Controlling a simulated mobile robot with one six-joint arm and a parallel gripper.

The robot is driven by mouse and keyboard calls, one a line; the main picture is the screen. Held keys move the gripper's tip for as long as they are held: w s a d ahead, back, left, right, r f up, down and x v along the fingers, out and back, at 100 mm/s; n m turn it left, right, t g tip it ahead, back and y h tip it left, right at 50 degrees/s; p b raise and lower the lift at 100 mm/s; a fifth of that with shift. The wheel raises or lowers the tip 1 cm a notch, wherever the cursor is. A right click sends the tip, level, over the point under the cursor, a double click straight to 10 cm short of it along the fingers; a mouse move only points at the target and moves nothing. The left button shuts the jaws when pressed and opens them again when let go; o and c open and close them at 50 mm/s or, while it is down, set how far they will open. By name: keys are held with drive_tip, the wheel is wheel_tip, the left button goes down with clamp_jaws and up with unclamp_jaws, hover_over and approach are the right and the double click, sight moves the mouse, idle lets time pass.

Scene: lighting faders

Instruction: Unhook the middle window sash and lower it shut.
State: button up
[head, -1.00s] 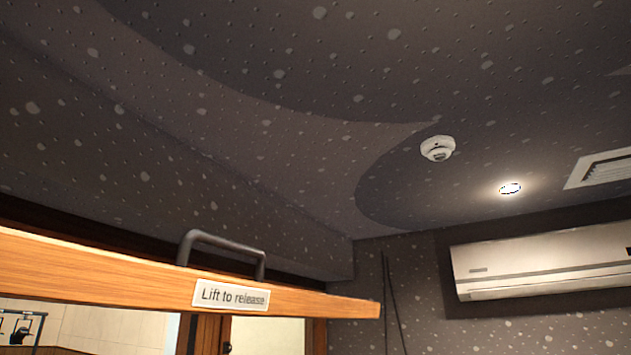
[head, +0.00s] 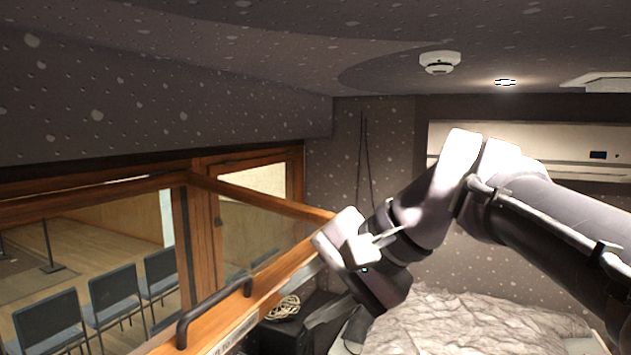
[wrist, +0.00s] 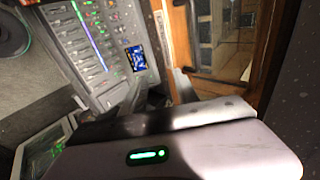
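The raised wooden sash (head: 275,283) juts toward me from the window wall in the head view, its front rail crossing the lower left. A dark bar handle (head: 214,299) stands on this rail, above a pale label (head: 236,335) cut by the frame's lower edge. My gripper (head: 323,312) is to the right of the handle, apart from it, pointing down-left near the rail. In the wrist view its grey fingers (wrist: 162,95) look spread, with nothing clearly between them. No hook or catch can be made out.
Beyond the window are several chairs (head: 110,300) on a wooden floor. In the wrist view a fader console (wrist: 95,45) and a screen (wrist: 45,150) lie on the left. A dark box with coiled cable (head: 283,307) stands below the sash.

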drive_tip(key=y+p, duration=0.1)
drive_tip(key=p, duration=0.1)
approach(221, 293)
drive_tip(key=shift+n+g, duration=0.3)
drive_tip(key=shift+g, duration=0.1)
drive_tip(key=b+x, duration=0.1)
drive_tip(key=x, duration=0.2)
drive_tip(key=b+x, duration=0.2)
drive_tip(key=x, duration=0.2)
drive_tip(key=b+x, duration=0.2)
drive_tip(key=x, duration=0.1)
drive_tip(key=shift+w+f, duration=0.1)
drive_tip(key=shift+w, duration=0.25)
drive_tip(key=shift+a, duration=0.1)
clamp_jaws()
idle(0.8)
